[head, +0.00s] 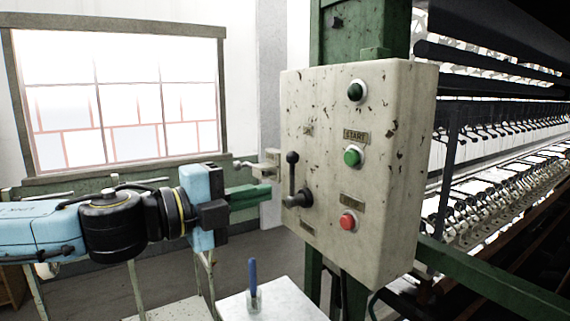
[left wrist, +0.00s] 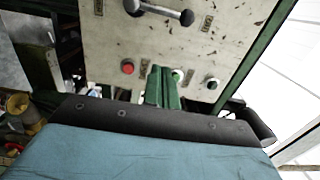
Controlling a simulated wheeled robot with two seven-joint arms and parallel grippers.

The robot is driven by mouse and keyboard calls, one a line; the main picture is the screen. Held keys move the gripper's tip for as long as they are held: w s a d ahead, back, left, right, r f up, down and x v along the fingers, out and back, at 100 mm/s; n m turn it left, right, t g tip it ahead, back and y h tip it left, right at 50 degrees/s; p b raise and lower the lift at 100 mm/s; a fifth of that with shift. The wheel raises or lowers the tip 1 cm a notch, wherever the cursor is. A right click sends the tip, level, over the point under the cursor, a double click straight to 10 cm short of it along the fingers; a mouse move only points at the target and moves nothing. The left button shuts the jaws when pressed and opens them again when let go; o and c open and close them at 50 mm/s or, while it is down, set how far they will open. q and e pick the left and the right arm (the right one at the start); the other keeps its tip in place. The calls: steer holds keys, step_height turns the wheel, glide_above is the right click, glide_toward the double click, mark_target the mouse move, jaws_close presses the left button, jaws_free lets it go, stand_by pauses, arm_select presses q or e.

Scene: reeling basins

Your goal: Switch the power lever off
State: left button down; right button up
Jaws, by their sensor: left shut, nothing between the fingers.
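The power lever (head: 292,180) is a dark lever with a ball knob on the left part of the front of a worn cream control box (head: 386,225). In the head view its arm points up from a dark hub. It also shows at the top of the left wrist view (left wrist: 160,12). My left gripper (head: 268,189) has green fingers, shut and empty, just left of the lever and apart from it in the picture. The fingers show in the left wrist view (left wrist: 163,88) in front of the box. My right gripper is not in view.
The box also carries a dark green button (head: 356,91), a green START button (head: 353,156) and a red button (head: 348,221). A green post (head: 345,35) stands behind it. A reeling machine (head: 510,150) fills the right. A white table (head: 285,300) with a blue-handled tool (head: 253,280) stands below.

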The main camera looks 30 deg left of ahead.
arm_select(q)
steer(key=w+p, duration=0.7)
steer(key=w, duration=0.2)
steer(key=shift+d+p, duration=0.25)
steer(key=shift+p, duration=0.15)
steer(key=shift+a+n, duration=0.1)
steer(key=shift+n, duration=0.2)
steer(key=shift+w+a+n, duration=0.1)
steer(key=shift+w+n, duration=0.1)
steer(key=shift+n, duration=0.3)
